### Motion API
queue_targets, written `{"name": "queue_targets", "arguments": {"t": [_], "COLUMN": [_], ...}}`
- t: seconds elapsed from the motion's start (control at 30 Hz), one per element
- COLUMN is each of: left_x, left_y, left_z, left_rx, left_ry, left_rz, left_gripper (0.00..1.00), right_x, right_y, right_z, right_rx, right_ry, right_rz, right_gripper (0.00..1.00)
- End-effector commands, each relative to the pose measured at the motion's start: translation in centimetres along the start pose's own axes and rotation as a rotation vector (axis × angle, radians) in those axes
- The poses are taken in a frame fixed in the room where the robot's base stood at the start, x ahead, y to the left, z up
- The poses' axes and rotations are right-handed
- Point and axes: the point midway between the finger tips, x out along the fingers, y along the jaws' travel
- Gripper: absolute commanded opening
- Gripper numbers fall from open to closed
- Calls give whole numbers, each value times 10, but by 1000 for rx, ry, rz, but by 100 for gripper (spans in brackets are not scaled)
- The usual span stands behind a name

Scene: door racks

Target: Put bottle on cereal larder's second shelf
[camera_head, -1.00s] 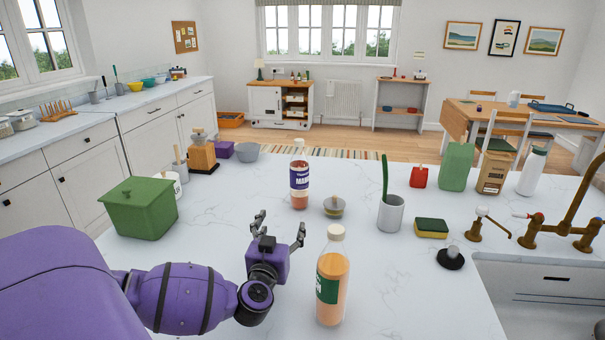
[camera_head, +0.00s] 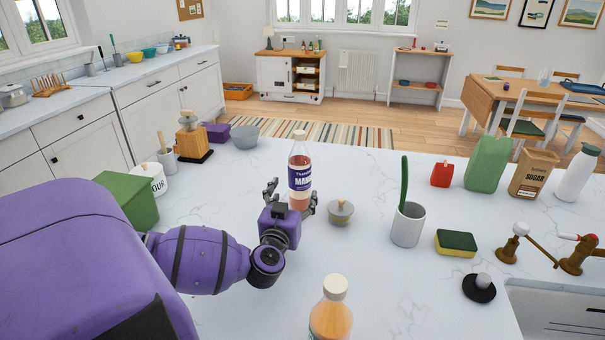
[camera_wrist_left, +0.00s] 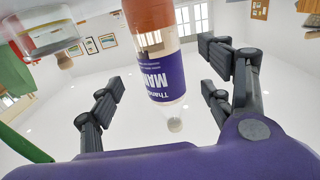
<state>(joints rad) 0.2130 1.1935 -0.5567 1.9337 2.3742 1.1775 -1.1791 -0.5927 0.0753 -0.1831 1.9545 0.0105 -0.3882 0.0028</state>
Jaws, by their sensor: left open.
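A bottle with a purple label (camera_head: 299,180), clear with pinkish contents and a pale cap, stands upright on the white worktop. My left gripper (camera_head: 291,194) is open just in front of it, with a finger towards either side. In the left wrist view, the bottle (camera_wrist_left: 160,62) appears upside down between the spread fingers (camera_wrist_left: 165,85), and I see no grip on it. A second bottle with orange contents (camera_head: 331,320) stands nearer, cut off by the bottom edge. I cannot tell which unit is the cereal larder. My right gripper is out of view.
A lidded grey pot (camera_head: 340,213) stands right of the purple-labelled bottle, then a grey cup (camera_head: 408,226) and sponge (camera_head: 456,244). A green box (camera_head: 128,200) is at left. A white cabinet with open shelves (camera_head: 278,75) and a low rack (camera_head: 416,97) stand across the room.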

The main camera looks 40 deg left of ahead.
Motion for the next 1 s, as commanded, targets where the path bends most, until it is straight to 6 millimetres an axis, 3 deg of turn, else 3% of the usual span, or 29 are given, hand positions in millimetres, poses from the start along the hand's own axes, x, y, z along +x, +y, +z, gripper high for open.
{"name": "queue_targets", "arguments": {"t": [0.6, 0.9, 1.0], "left_x": [72, 77, 77], "left_y": [-1, -1, -1], "left_z": [3, 2, 2], "left_rx": [1, 0, 0], "left_ry": [0, -1, -1], "left_rz": [0, 0, 0], "left_gripper": [73, 73, 59], "right_x": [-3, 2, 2], "right_y": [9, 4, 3], "right_z": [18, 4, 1], "right_rx": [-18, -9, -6], "right_ry": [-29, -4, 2], "right_rz": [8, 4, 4], "right_gripper": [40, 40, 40]}}
